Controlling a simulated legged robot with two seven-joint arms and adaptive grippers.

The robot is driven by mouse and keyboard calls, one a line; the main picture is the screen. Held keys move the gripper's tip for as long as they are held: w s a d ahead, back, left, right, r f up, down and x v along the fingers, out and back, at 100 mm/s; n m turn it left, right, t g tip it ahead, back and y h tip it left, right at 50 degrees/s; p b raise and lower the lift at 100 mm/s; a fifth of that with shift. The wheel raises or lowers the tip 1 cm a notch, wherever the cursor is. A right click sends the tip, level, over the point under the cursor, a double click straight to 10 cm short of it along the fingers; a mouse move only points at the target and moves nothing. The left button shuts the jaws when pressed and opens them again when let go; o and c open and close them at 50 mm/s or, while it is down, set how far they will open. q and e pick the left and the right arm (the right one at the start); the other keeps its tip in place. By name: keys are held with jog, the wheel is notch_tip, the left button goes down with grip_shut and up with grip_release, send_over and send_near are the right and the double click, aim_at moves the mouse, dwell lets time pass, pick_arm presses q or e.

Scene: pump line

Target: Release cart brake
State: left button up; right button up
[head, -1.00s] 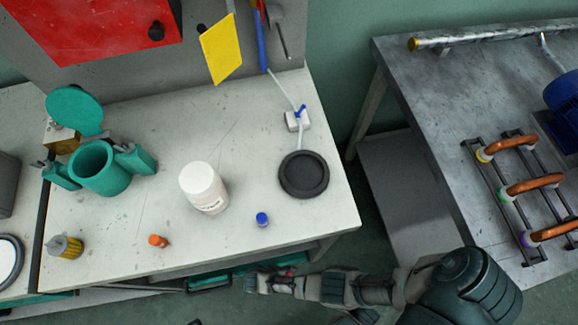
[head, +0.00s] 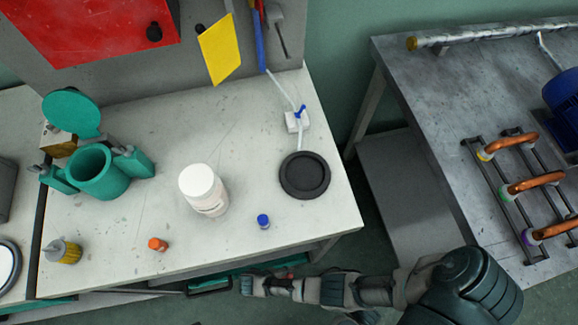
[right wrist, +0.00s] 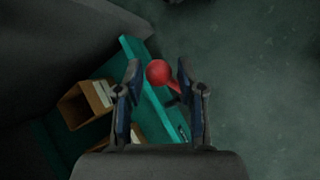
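My right gripper (right wrist: 158,70) is open, with one finger on each side of the knob in the picture. I cannot tell whether either finger touches it. In the head view my right gripper (head: 246,285) is low, in front of the workbench, beside the cart's teal edge (head: 208,286). The knob is not clear there. My left gripper is not in view.
Open brown boxes (right wrist: 84,104) sit on the cart. The workbench (head: 200,245) above holds a white bottle (head: 203,190), a teal pot (head: 97,172) and a black round dish (head: 304,176). A metal table (head: 440,130) stands at right. Floor beside the cart is clear.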

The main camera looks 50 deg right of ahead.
jog(key=v, duration=1)
jog(key=shift+w+a+r, duration=0.15)
jog(key=shift+a+r, duration=0.05)
grip_shut()
